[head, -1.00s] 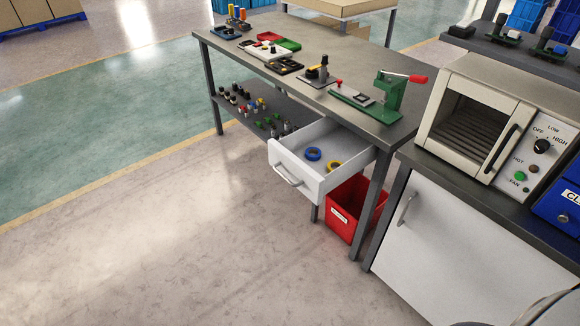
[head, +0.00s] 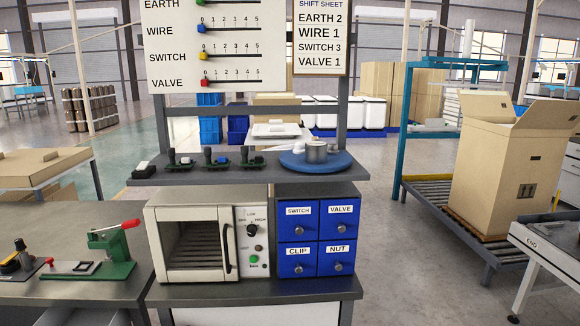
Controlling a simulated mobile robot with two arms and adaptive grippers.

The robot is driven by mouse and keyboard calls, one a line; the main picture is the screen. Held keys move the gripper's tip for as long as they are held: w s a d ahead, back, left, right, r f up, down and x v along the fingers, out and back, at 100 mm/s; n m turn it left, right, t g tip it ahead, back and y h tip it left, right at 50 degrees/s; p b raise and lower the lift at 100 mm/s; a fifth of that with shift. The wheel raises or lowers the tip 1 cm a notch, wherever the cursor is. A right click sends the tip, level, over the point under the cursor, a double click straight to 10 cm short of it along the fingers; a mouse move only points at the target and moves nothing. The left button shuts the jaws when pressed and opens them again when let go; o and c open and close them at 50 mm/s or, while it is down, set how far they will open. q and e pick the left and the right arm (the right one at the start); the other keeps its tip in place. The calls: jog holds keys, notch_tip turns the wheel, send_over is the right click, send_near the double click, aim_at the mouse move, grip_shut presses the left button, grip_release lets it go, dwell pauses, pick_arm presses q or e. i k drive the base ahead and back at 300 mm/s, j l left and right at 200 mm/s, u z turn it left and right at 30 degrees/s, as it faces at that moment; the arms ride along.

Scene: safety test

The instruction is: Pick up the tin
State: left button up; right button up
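A small silvery metal cylinder (head: 316,151), which looks like the tin, stands upright on a round blue disc (head: 297,164). The disc lies at the right end of the grey shelf (head: 225,176). A pale, pointed item (head: 288,147) lies on the disc, left of the cylinder; I cannot tell what it is. Neither of my grippers shows in the head view.
Below the shelf, an oven (head: 190,245) stands beside blue labelled drawers (head: 298,222). Several small green-based devices (head: 212,160) line the shelf's left part. A green press (head: 112,252) is on the left bench. A large open carton (head: 508,160) stands on a roller conveyor at right.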

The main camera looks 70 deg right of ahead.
aim_at(317, 151)
jog(key=z, duration=2.5)
